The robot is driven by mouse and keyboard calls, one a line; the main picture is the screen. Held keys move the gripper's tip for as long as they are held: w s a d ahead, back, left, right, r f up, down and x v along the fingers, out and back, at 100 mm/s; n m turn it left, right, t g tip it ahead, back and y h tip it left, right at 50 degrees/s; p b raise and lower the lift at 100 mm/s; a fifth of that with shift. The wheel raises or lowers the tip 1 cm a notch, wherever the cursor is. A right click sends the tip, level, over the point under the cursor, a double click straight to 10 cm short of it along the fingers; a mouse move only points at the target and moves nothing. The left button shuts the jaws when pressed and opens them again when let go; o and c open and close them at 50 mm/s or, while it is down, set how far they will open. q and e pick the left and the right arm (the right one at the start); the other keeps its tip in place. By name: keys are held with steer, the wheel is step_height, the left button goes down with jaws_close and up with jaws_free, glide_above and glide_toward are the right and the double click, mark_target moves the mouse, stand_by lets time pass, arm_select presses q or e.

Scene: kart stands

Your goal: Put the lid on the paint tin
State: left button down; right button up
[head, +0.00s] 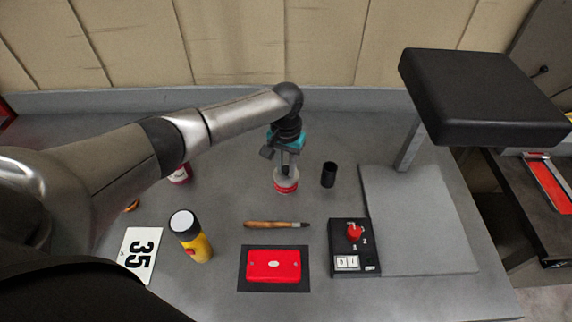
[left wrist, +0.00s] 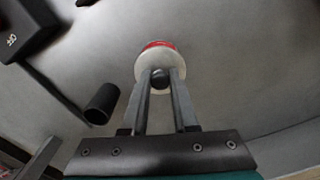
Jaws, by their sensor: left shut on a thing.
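My left gripper (head: 286,166) points down and is shut on the dark round knob (left wrist: 160,78) of the pale lid (left wrist: 152,66). The lid is at the top of the red paint tin (head: 285,186), which stands upright on the grey table. In the left wrist view the red tin (left wrist: 158,44) shows only as a thin edge beyond the lid. The lid covers the tin's mouth from above; I cannot tell whether it is fully seated or slightly raised. My right gripper is not in view.
A black cylinder (head: 328,175) stands just right of the tin. A brush (head: 277,224), red box (head: 273,265), switch box (head: 354,262) and yellow bottle (head: 196,245) are nearer the front. A black-topped stand (head: 480,95) rises at right. Another red container (head: 181,174) is partly behind my arm.

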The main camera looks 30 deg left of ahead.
arm_select(q)
steer(key=shift+c, duration=0.6)
jaws_free()
steer(key=shift+r, duration=0.1)
step_height(320, 180, up, 7)
steer(key=p, duration=0.8)
stand_by(0.6)
jaws_close()
stand_by(0.7)
steer(key=shift+f, duration=0.2)
stand_by(0.5)
steer(key=shift+f+b, duration=1.55)
steer(key=shift+f, duration=0.7)
